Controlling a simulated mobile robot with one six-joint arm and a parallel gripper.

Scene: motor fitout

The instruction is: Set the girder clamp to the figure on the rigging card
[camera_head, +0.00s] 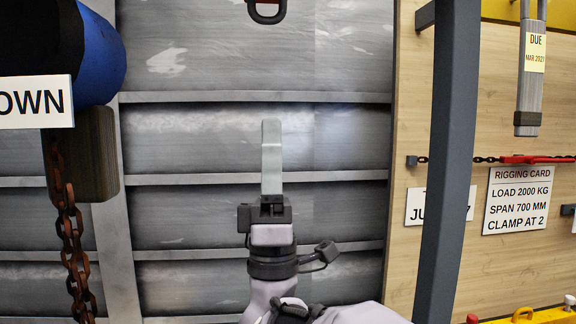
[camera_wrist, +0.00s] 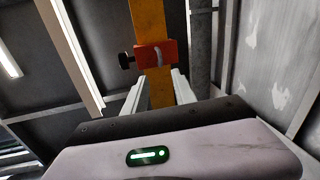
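The rigging card (camera_head: 518,200) hangs on the wooden board at right in the head view. It reads load 2000 kg, span 700 mm, clamp at 2. My gripper (camera_head: 271,125) points upward in the head view, seen side-on. In the wrist view my gripper (camera_wrist: 158,75) has its two pale fingers apart, with nothing held between them. Beyond the fingertips, a red block with a black side knob (camera_wrist: 164,54), apparently the girder clamp, sits on a yellow bar (camera_wrist: 148,18). I cannot make out any figures on the bar.
A rusty chain (camera_head: 70,235) and a blue cylinder (camera_head: 100,52) with a sign ending "OWN" (camera_head: 36,102) hang at left. A dark post (camera_head: 449,150) stands between my gripper and the card. A red-edged fitting (camera_head: 267,16) shows at the top. Grey ribbed wall lies behind.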

